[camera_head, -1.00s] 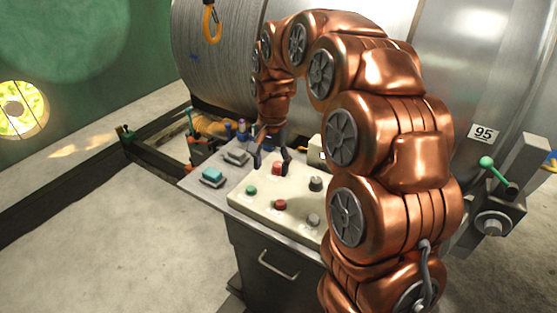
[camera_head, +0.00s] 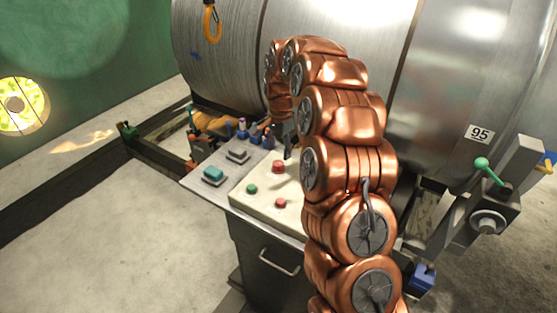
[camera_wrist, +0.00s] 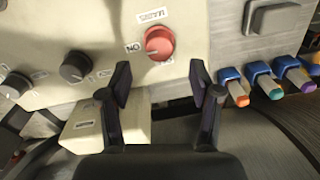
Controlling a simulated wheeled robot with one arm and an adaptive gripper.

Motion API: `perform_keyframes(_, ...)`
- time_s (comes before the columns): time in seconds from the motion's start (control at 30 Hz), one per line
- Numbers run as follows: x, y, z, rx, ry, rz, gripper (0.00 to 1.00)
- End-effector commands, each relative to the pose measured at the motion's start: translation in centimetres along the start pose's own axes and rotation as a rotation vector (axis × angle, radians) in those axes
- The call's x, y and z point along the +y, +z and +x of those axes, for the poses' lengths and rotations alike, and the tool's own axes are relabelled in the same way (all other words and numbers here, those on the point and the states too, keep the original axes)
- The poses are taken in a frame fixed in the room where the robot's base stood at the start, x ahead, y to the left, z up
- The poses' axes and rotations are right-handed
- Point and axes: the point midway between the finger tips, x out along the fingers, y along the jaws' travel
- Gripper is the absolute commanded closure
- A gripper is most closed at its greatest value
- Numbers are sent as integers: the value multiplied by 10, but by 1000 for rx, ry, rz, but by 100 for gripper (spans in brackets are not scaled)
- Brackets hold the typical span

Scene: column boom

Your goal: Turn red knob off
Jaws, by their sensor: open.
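The red knob (camera_wrist: 159,43) is round and sits on a cream panel, beside a label reading ON that appears upside down in the wrist view. In the head view the red knob (camera_head: 278,167) is near the back of the panel. My gripper (camera_wrist: 160,82) is open and empty. Its two dark fingers are spread wider than the knob and show below it in the wrist view. In the head view my gripper (camera_head: 282,145) is just behind the knob and partly hidden by my arm. Contact with the knob cannot be made out.
The cream panel (camera_head: 238,199) also holds a green button (camera_head: 252,189) and a smaller red button (camera_head: 281,203). Black knobs (camera_wrist: 75,66) lie left of the red knob in the wrist view. A row of colour-tipped blue parts (camera_wrist: 235,86) is close to the right finger.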

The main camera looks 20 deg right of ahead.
Motion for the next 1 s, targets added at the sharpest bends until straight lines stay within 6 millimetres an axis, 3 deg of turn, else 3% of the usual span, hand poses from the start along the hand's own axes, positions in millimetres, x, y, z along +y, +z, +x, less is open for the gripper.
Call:
perform_keyframes(0.4, 1, 1, 53, -2, 5, -2, 37)
perform_keyframes(0.7, 1, 1, 58, -1, 3, -2, 37)
perform_keyframes(1.0, 1, 1, 57, -1, 3, -2, 68)
